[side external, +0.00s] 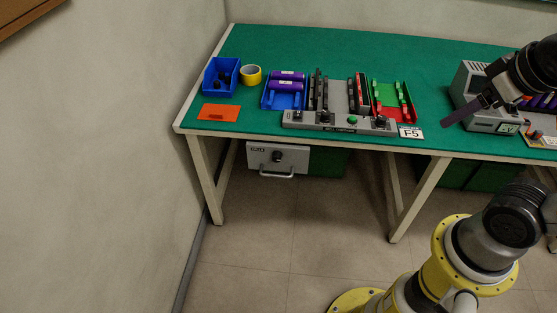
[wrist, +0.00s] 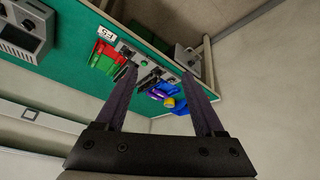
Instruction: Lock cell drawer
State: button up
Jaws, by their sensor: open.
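The cell drawer (side external: 263,168) hangs under the table's front edge at the left. It has a pale front with a small label, a dark round knob (side external: 278,156) in the middle and a bar handle (side external: 277,176) below. I cannot tell how the knob is turned or whether the drawer is fully in. My gripper (side external: 462,113) is open and empty, in the air at the right, far from the drawer. In the wrist view my gripper's two dark fingers (wrist: 160,75) stand wide apart, and the drawer front (wrist: 187,55) shows small beyond them, partly behind a finger.
On the green table (side external: 310,45) stand a blue bin (side external: 221,76), yellow tape (side external: 251,74), a blue tray with purple cells (side external: 287,84), a grey fixture (side external: 330,121), a red tray (side external: 391,100) and a grey device (side external: 470,82). The floor before the drawer is clear.

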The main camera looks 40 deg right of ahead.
jog(key=w+d+r+g+h, duration=0.3)
jog(key=w+d+h, duration=0.5)
jog(key=w, duration=0.4)
jog(key=n+t+h, duration=0.2)
jog(key=n+t, duration=0.9)
jog(key=n, duration=0.2)
send_over(278, 160)
jog(key=s, duration=0.6)
notch_tip(278, 160, down, 23)
jog(key=s+a+f+n+y, duration=0.3)
jog(key=f+n, duration=0.1)
jog(key=f, duration=0.7)
jog(key=s+a+f+n+y, duration=0.2)
jog(key=s+a+f+n, duration=0.15)
jog(key=f, duration=0.65)
jog(key=shift+n+t, duration=0.25)
jog(key=shift+t, duration=0.15)
jog(key=x, duration=1.3)
jog(key=shift+d+f, duration=0.1)
jog(key=shift+f, duration=0.15)
